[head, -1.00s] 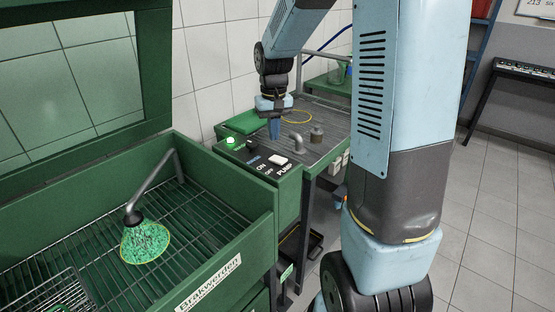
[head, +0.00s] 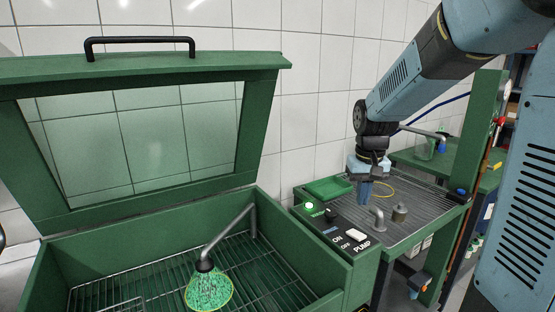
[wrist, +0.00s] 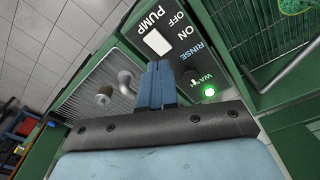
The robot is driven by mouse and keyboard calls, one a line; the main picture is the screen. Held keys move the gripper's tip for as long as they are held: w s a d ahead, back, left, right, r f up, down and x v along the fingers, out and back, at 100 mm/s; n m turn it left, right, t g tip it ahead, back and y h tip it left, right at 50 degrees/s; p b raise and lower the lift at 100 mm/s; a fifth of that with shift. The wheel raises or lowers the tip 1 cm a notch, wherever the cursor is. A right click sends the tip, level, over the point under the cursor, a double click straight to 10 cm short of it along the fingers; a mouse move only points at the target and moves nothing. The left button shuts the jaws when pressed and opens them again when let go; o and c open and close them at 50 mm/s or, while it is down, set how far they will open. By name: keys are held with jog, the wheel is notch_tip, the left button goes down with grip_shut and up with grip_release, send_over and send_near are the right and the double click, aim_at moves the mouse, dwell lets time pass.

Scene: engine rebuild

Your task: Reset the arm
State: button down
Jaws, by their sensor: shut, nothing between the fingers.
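My arm reaches in from the right in the head view. My gripper (head: 365,190) points down over the grated bench beside the washer, next to its control panel (head: 335,235). In the wrist view, the two blue fingers of my gripper (wrist: 160,72) are together with nothing between them. Behind them the panel shows a white pump switch (wrist: 157,42), the word RINSE and a lit green wash light (wrist: 209,91). I cannot tell how far the fingertips are above the bench.
The washer's lid (head: 140,65) stands open at left. A nozzle sprays green-tinted liquid (head: 208,290) over the wire rack. A bent spout (head: 378,215) and a small metal part (head: 399,213) are on the bench. A green post (head: 472,160) stands at the bench's right end.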

jog(key=s+r+t, duration=0.2)
jog(key=s+r, duration=0.2)
jog(key=s, duration=0.6)
jog(key=s+r+t, duration=0.2)
jog(key=s+r, duration=0.2)
jog(key=s, duration=0.6)
jog(key=shift+r+t, duration=0.3)
jog(key=shift+r, duration=0.1)
